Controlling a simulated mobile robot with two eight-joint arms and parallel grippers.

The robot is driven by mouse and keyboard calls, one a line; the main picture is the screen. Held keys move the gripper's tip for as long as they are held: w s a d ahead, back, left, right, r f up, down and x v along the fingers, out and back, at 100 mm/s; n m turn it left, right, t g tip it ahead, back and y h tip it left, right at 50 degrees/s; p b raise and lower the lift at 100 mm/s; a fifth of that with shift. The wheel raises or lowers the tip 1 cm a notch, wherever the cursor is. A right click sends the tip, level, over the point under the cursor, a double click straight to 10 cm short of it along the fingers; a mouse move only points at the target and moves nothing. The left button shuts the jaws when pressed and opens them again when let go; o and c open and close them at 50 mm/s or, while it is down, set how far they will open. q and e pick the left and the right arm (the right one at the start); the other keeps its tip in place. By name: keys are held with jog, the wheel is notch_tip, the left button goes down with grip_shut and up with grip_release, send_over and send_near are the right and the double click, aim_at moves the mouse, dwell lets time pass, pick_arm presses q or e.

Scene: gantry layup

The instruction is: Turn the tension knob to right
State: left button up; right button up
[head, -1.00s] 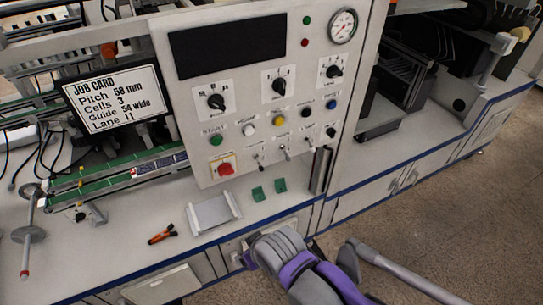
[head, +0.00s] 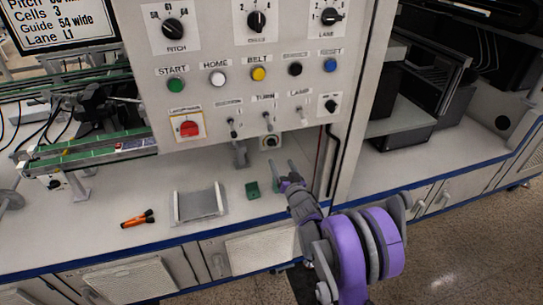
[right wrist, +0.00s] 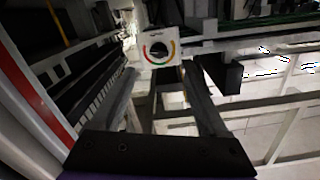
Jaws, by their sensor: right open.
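The tension knob (head: 270,142) is a small dark knob on a white plate under the lower edge of the control panel. In the right wrist view its dial (right wrist: 158,48) shows a dark knob with a red, yellow and green arc. My right gripper (head: 285,167) is open just below and in front of it. In the right wrist view the two fingers (right wrist: 160,72) stand apart with the knob beyond them, between their tips. They do not appear to touch it. My left gripper is not in view.
The control panel (head: 212,97) with knobs, buttons and switches stands above. On the bench top lie a grey tray (head: 199,206), a green piece (head: 253,190) and an orange-and-black tool (head: 138,219). A machine frame edge runs along the left of the right wrist view.

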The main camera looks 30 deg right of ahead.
aim_at(272, 144)
jog(key=b+x, duration=0.1)
jog(key=x, duration=1)
jog(key=shift+f, duration=0.2)
grip_shut()
